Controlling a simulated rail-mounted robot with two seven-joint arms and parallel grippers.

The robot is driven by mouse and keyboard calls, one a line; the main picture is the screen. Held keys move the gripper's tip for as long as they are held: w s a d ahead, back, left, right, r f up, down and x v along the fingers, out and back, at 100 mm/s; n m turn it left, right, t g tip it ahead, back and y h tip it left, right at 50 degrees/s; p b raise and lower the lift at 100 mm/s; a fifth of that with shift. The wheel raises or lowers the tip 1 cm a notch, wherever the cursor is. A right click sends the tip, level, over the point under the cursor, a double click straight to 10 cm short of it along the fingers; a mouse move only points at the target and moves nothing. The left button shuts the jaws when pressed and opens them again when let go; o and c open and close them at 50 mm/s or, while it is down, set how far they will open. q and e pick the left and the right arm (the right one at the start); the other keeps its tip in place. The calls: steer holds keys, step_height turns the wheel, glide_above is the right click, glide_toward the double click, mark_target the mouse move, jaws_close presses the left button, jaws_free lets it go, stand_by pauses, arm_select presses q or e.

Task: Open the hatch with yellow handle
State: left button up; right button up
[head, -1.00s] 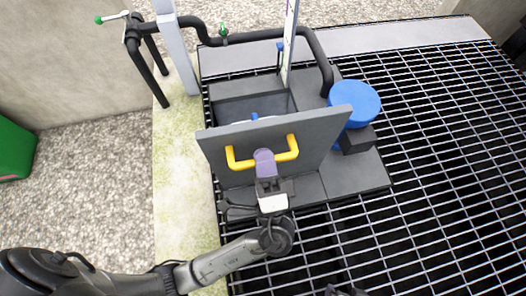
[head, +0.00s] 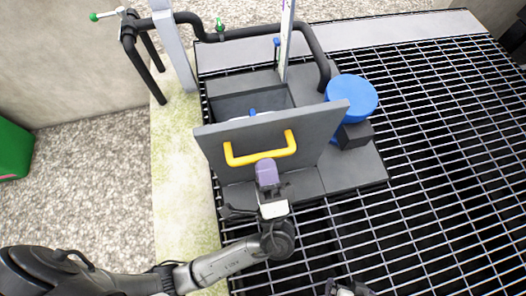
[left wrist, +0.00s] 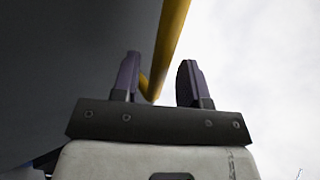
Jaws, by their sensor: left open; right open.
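The grey hatch (head: 225,143) stands tilted up, with a dark opening (head: 240,104) behind it. Its yellow handle (head: 260,155) is on the side facing me. My left gripper (head: 266,168) is just below the handle's bar, in front of the hatch. In the left wrist view, the yellow handle (left wrist: 168,45) runs up between the two separated purple fingers of my left gripper (left wrist: 160,82); it does not look clamped. The dark hatch face (left wrist: 60,70) fills the left side there. My right gripper (head: 345,288) shows only partly at the bottom edge; its fingers are hard to make out.
A blue round cap (head: 352,97) on a dark block stands right of the hatch. Black pipes (head: 180,20) with green-handled valves and a pale post (head: 175,50) stand behind. Open metal grating (head: 450,150) spreads to the right. A green box (head: 14,148) is at far left.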

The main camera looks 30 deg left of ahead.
arm_select(q)
steer(key=p+v, duration=0.1)
steer(key=v, duration=1)
steer(key=shift+s+d+p, duration=0.15)
steer(key=shift+s+p, duration=0.05)
steer(key=shift+p, duration=0.1)
arm_select(e)
steer(key=shift+v, duration=0.9)
arm_select(q)
steer(key=shift+f, duration=0.15)
arm_select(e)
steer(key=shift+w, duration=0.2)
